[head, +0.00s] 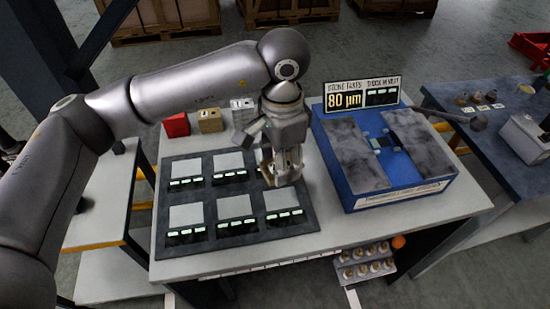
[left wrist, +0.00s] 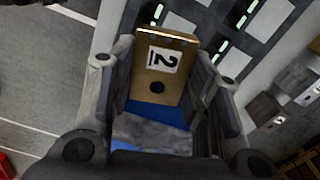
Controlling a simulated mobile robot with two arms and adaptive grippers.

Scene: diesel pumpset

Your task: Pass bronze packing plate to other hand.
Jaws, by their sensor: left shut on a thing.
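The bronze packing plate (left wrist: 172,96) is a tan, flat block with a white label marked 2 and a dark round hole. In the left wrist view it stands between my fingers. My left gripper (head: 282,172) is shut on it, above the right edge of the dark pad on the bench. In the head view the fingers mostly hide the plate.
The dark pad (head: 194,250) carries several light squares with lit labels. Red (head: 176,125), tan (head: 210,121) and silver blocks stand behind it. A blue stone-topped block (head: 365,185) with an "80 µm" sign (head: 362,92) stands at right. The bench's front strip is clear.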

